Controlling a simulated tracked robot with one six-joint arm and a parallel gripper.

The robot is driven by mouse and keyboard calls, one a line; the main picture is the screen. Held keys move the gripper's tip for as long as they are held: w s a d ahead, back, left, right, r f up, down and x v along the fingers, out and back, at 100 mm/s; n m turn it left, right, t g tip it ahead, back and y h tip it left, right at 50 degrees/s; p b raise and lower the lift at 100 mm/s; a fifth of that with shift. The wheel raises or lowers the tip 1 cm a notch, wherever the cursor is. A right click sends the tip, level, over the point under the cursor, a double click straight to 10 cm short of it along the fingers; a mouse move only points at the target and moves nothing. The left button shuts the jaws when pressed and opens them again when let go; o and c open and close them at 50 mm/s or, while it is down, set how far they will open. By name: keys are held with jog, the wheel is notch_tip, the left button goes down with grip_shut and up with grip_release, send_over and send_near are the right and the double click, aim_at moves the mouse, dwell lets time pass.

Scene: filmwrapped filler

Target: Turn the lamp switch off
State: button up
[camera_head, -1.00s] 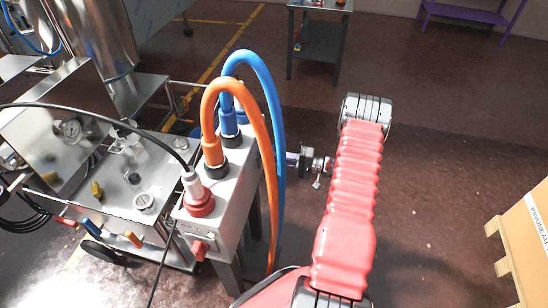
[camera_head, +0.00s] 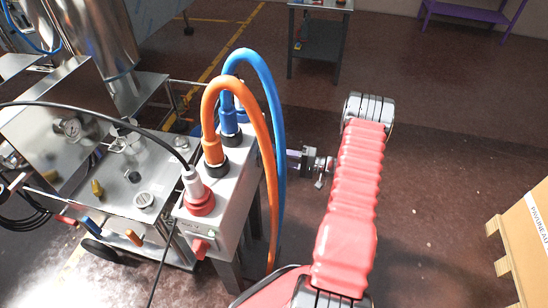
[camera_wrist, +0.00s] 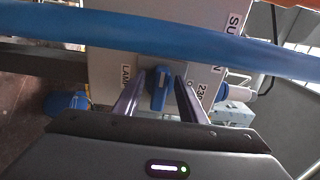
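In the wrist view, a blue lamp switch (camera_wrist: 159,88) sits on the pale face of a box (camera_wrist: 110,72), beside a label reading "LAMP" (camera_wrist: 126,76). My gripper (camera_wrist: 160,80) is open, with one finger on each side of the switch. I cannot tell whether either finger touches it. In the head view, my gripper (camera_head: 297,160) is at the right side of the grey socket box (camera_head: 232,190), partly behind the hoses. The switch is hidden in that view.
A blue hose (camera_wrist: 160,40) crosses the wrist view just beyond the fingertips. Orange (camera_head: 268,150) and blue (camera_head: 277,110) hoses arch over the box in the head view. A steel machine (camera_head: 130,185) stands to the left. Open floor lies to the right, before a cardboard box (camera_head: 525,245).

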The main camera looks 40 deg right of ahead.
jog(key=v, duration=1.3)
jog(key=shift+f, duration=0.1)
jog(key=s+a+f+m+g, duration=0.4)
jog(key=a+f, duration=0.1)
jog(key=s+a+r+n+g+h, duration=0.1)
jog(key=s+a+r+g, duration=0.3)
jog(key=a+r+g, duration=0.15)
jog(key=s+a+r+n+h, duration=0.2)
jog(key=a+r+n+h, duration=0.1)
jog(key=a+r, duration=0.5)
jog(key=s+a+r+n+t+h, duration=0.1)
jog(key=a+r+n+h, duration=0.3)
jog(key=a+r, duration=0.4)
jog(key=s+a+r+n+h, duration=0.3)
jog(key=a+r, duration=0.6)
jog(key=r, duration=0.7)
jog(key=shift+s+n+t+h, duration=0.35)
jog(key=shift+n+h, duration=0.15)
jog(key=shift+n, duration=0.7)
